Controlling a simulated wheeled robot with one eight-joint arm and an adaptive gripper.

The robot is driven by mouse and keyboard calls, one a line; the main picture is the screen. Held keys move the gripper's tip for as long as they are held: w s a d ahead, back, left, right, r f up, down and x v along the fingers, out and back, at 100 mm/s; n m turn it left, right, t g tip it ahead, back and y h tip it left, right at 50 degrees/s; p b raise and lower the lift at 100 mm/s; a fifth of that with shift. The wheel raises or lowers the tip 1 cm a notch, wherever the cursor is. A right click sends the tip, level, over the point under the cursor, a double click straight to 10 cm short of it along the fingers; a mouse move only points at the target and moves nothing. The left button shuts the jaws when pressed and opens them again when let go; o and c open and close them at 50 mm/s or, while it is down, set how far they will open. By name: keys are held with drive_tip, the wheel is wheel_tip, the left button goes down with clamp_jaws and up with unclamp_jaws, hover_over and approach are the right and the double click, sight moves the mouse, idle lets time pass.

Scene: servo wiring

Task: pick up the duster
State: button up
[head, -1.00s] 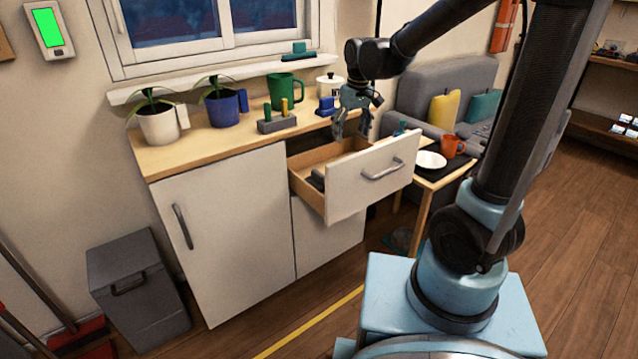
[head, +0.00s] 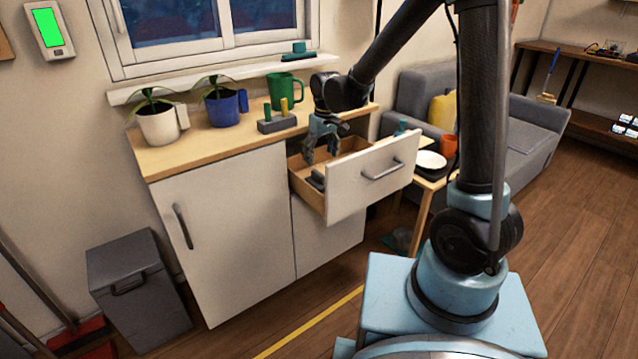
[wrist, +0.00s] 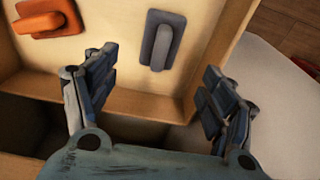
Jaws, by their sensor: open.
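Two handled blocks lie in the open drawer (head: 345,190). Neither is plainly marked as the duster. A dark grey item (head: 316,181) shows in the drawer in the head view. My gripper (head: 321,160) is open and empty, pointing down over the drawer. In the wrist view the grey block appears ahead of and between the spread fingers (wrist: 160,72), apart from them.
The drawer's wooden walls (wrist: 140,105) stand close around the fingers. A grey holder with green and yellow handles (head: 277,124), a green mug (head: 287,90) and two potted plants stand on the counter (head: 190,153). A small table with a white plate (head: 430,160) is at the right.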

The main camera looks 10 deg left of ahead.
sight(319, 172)
drive_tip(key=shift+w+a+f, duration=0.15)
drive_tip(key=shift+f, duration=1.5)
drive_tip(key=shift+w+a+f, duration=0.1)
drive_tip(key=shift+f, duration=1.6)
drive_tip(key=shift+w+a+f, duration=0.15)
drive_tip(key=shift+f, duration=1.5)
drive_tip(key=c, duration=1.3)
drive_tip(key=shift+o, duration=0.2)
drive_tip(key=shift+r, duration=0.1)
